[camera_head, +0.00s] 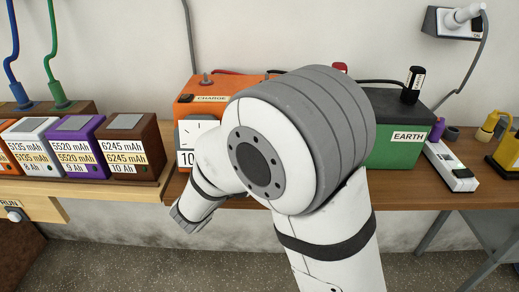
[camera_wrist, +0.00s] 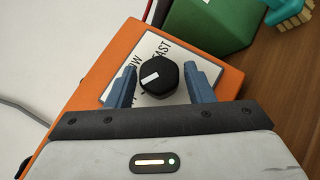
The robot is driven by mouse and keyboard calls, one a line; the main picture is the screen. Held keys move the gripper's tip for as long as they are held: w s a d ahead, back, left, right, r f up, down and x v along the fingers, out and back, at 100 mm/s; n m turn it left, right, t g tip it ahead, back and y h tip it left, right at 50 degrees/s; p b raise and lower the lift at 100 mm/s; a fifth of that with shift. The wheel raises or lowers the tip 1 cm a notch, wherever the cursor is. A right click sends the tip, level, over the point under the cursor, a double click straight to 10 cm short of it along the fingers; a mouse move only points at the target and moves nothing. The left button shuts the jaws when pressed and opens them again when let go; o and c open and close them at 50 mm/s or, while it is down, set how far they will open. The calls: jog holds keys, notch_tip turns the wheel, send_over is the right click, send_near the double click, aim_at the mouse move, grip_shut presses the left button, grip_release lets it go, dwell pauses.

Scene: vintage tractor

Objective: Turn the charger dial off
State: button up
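The orange charger (camera_head: 188,98) stands on the workbench behind my arm in the head view, with "CHARGE" on its upper part. A white dial plate with tick marks (camera_head: 196,131) shows on its front; the knob is hidden there. In the wrist view the charger (camera_wrist: 75,97) fills the middle. Its black dial knob (camera_wrist: 159,74) has a white pointer mark aimed to the lower left, near partly covered lettering, with "FAST" to the upper right. My gripper (camera_wrist: 160,86) is open, one blue finger on each side of the knob. I cannot tell whether the fingers touch it.
A green "EARTH" battery box (camera_head: 400,135) stands right of the charger, and also shows at the top of the wrist view (camera_wrist: 215,22). Labelled battery blocks (camera_head: 75,145) stand left. A white power strip (camera_head: 450,165) lies right. Cables run behind the charger.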

jog(key=shift+o, duration=1)
jog(key=v, duration=0.7)
jog(key=shift+s+a+f, duration=0.1)
jog(key=shift+s+a, duration=0.15)
jog(key=shift+s, duration=0.05)
